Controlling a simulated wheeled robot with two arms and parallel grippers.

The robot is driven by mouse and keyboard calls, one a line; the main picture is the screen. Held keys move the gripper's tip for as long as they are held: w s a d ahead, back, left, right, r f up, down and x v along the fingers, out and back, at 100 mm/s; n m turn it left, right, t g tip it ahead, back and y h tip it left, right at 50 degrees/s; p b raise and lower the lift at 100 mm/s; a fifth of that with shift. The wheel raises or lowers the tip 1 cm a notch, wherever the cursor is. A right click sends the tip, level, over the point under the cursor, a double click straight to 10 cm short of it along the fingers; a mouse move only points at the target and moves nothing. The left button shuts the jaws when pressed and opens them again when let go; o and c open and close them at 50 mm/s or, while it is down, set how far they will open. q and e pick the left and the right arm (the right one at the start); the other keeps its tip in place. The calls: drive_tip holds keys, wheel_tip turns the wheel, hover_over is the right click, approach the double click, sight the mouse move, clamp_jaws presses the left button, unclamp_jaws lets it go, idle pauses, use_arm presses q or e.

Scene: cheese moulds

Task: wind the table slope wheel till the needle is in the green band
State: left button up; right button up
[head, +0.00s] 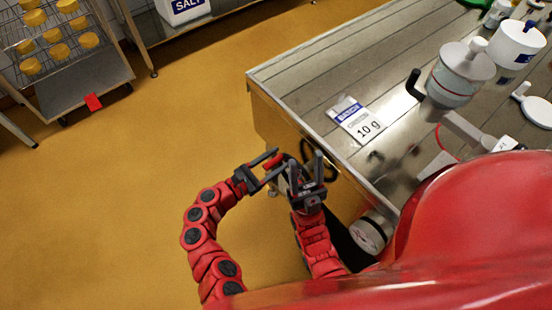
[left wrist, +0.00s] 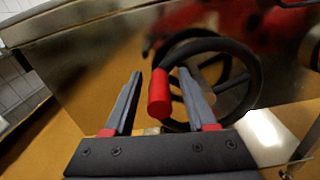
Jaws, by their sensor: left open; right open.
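The slope wheel is a black spoked handwheel (head: 321,161) on the steel side of the table (head: 262,97). It fills the middle of the left wrist view (left wrist: 256,72). Its red handle (left wrist: 160,94) sticks out towards me there. My left gripper (head: 277,163) is open, with the red handle between its fingers (left wrist: 160,85); contact cannot be told. My right gripper (head: 306,166) is open and stands just right of the left one, in front of the wheel. A round white-faced thing (head: 370,233) is low by the table side; I cannot make out a needle or green band.
On the table lie a "10 g" card (head: 357,121), a clear vessel with a grey lid (head: 459,75) and a white pot (head: 516,43). A rack of yellow cheeses (head: 62,50) stands far left. The yellow floor (head: 180,110) left of the table is clear.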

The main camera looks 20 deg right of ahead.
use_arm(q)
clamp_jaws()
idle(1.4)
